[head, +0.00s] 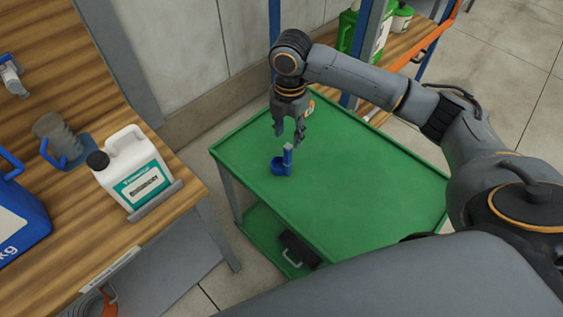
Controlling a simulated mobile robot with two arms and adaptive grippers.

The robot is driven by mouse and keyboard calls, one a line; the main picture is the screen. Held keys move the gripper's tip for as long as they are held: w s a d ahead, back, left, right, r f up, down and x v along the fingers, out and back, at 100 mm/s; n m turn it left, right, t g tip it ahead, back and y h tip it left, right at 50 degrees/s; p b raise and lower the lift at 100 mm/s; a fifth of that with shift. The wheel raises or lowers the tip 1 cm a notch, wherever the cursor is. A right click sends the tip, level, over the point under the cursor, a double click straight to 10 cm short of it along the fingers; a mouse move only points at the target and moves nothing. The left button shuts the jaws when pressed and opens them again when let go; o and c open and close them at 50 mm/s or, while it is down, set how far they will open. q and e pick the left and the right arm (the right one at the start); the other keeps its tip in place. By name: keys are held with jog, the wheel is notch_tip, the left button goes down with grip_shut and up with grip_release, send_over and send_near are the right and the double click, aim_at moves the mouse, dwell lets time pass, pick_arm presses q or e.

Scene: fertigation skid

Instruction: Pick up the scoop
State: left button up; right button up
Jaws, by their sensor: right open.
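The scoop (281,165) is a small blue cup with a short upright handle. It rests on the green top of a cart (345,190), near the cart's left side. My right gripper (289,140) points down at the scoop's handle, with its fingers apart. The fingertips are at or just above the handle's top; I cannot tell whether they touch it. My left gripper is not in view.
A wooden bench at left holds a white jug (131,168) with a black cap, a grey cylinder (57,137) and a blue container (20,222). A shelf with green containers (372,32) stands behind the cart. The cart top is largely clear right of the scoop.

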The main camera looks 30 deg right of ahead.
aim_at(288, 147)
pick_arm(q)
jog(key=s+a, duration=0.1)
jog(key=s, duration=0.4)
pick_arm(e)
jog(key=f, duration=0.4)
jog(key=f+p, duration=0.1)
jog(key=f, duration=0.1)
jog(key=shift+w+d+f, duration=0.25)
jog(key=shift+w+f, duration=0.1)
jog(key=f, duration=0.2)
jog(key=f+p, duration=0.1)
jog(key=f, duration=0.1)
jog(key=shift+w+d, duration=0.1)
jog(key=shift+w, duration=0.15)
jog(key=c, duration=0.9)
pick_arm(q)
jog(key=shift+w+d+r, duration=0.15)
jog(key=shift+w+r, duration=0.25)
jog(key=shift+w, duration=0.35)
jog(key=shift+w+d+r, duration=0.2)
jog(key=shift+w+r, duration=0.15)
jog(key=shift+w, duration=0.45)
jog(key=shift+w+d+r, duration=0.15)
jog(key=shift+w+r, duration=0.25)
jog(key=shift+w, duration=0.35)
